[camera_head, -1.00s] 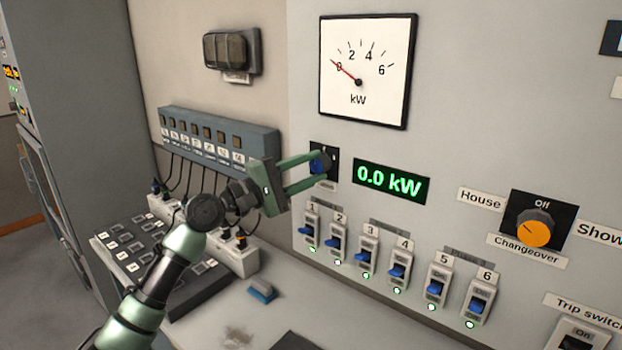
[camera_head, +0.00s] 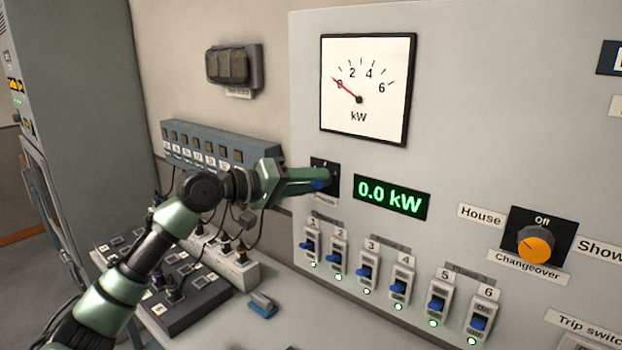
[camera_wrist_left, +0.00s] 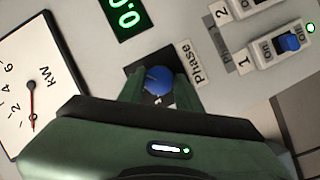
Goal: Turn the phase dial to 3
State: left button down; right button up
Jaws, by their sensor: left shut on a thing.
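The phase dial is a small blue knob (camera_wrist_left: 158,80) on a black square plate, with a "Phase" label (camera_wrist_left: 190,62) beside it in the left wrist view. In the head view the dial's black plate (camera_head: 331,168) sits left of the green display, and the knob is mostly hidden by my fingers. My left gripper (camera_head: 322,180) is shut on the blue knob, with one finger on each side of it in the wrist view. A digit "1" shows on the plate near the knob; other markings are hidden. My right gripper is not in view.
The green display (camera_head: 391,196) reads 0.0 kW, and the kW meter (camera_head: 366,88) above it points at 0. A row of several blue-levered switches (camera_head: 367,269) runs below. The orange changeover knob (camera_head: 537,244) is at right. A slider desk (camera_head: 185,300) stands lower left.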

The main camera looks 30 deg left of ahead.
pick_arm(q)
jog(key=shift+d+m+y+p, duration=0.1)
jog(key=shift+m+y+p, duration=0.25)
jog(key=shift+m, duration=0.35)
jog(key=shift+g, duration=0.3)
jog(key=c, duration=1)
grip_release()
jog(key=shift+o, duration=0.2)
jog(key=b+v, duration=0.4)
jog(key=v, duration=0.4)
jog(key=shift+w, duration=0.1)
